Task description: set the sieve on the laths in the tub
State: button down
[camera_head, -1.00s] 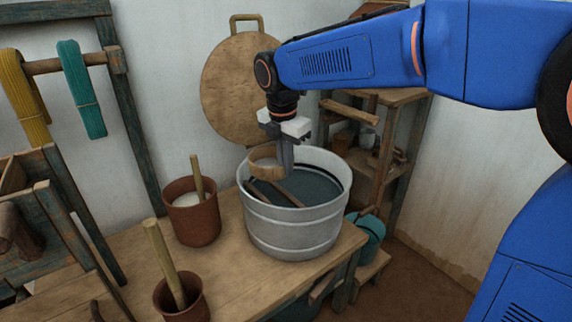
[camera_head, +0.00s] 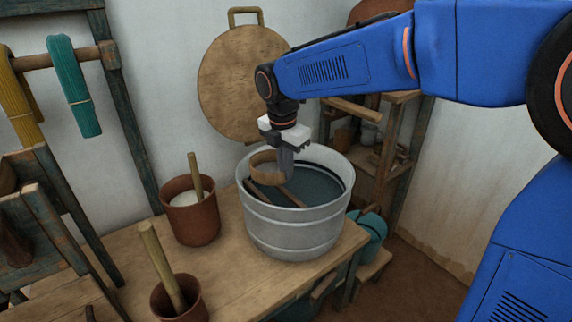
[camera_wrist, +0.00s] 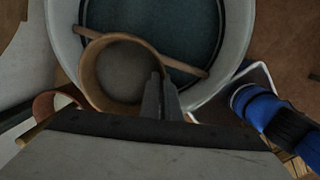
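The sieve (camera_head: 262,174), a round wooden hoop with a grey mesh, is over the left part of the tub, about level with its rim. In the wrist view the sieve (camera_wrist: 88,76) overlaps a lath (camera_wrist: 182,64). My gripper (camera_head: 285,172) is shut on the sieve's right rim, and its fingers (camera_wrist: 161,95) show there in the wrist view. The pale metal tub (camera_head: 293,235) holds dark teal liquid. Two wooden laths lie in it, the right one (camera_head: 293,197) clearer than the left. I cannot tell whether the sieve touches the laths.
The tub stands on a wooden table (camera_head: 235,265). Two brown pots, one with white contents (camera_head: 193,222) and one nearer (camera_head: 180,305), hold sticks left of it. A round wooden lid (camera_head: 235,85) leans on the wall behind. Shelves (camera_head: 390,150) stand behind right.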

notch_tip(320, 180, down, 7)
jog(key=shift+r, duration=0.2)
dwell(0.8)
jog(key=c, duration=1.5)
grip_release()
jog(key=shift+c, duration=0.2)
jog(key=shift+r, duration=3.5)
